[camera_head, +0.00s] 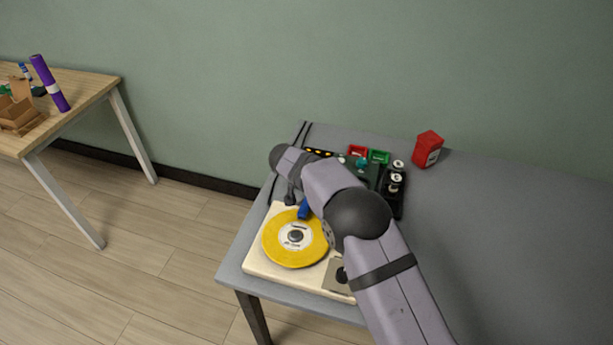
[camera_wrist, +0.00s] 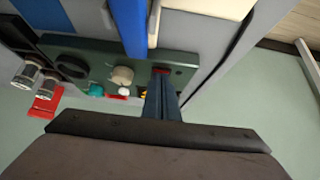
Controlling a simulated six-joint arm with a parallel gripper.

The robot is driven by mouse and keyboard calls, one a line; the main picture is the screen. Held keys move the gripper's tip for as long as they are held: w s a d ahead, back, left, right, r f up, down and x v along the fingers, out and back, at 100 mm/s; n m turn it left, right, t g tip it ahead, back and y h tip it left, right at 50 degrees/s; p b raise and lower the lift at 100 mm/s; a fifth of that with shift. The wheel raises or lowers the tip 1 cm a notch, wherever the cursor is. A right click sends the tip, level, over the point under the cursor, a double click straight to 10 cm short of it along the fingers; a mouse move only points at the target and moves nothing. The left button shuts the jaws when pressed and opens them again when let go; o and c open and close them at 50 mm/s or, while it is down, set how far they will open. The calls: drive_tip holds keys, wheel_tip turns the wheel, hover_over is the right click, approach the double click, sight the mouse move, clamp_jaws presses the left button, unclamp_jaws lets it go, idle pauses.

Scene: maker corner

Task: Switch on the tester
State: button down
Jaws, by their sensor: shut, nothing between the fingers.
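The tester, a dark green box (camera_wrist: 190,75), lies across the upper part of the wrist view, with a black knob (camera_wrist: 72,67) and a pale knob (camera_wrist: 122,76) on its face. A small red part (camera_wrist: 160,70), which looks like its switch, shows at the tips of my gripper (camera_wrist: 161,83). My gripper is shut and empty, its fingers over the edge of the tester; I cannot tell whether they touch it. In the head view the tester (camera_head: 373,172) is partly hidden behind my arm.
A cream turntable (camera_head: 258,262) with a yellow disc (camera_head: 280,238) stands at the table's front left, near a blue object (camera_head: 304,209). The table's right side is clear.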

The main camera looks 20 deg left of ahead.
drive_tip(key=shift+f, duration=0.2)
drive_tip(key=shift+r, duration=0.1)
drive_tip(key=shift+r, duration=0.7)
drive_tip(key=shift+r, duration=0.1)
drive_tip(key=shift+s+r+p, duration=0.1)
drive_tip(key=shift+r+p, duration=0.25)
drive_tip(key=shift+r, duration=0.2)
drive_tip(key=s+b+v, duration=0.1)
drive_tip(key=b+v, duration=0.1)
drive_tip(key=v, duration=1)
drive_tip(key=shift+f+b, duration=0.35)
drive_tip(key=shift+b, duration=0.05)
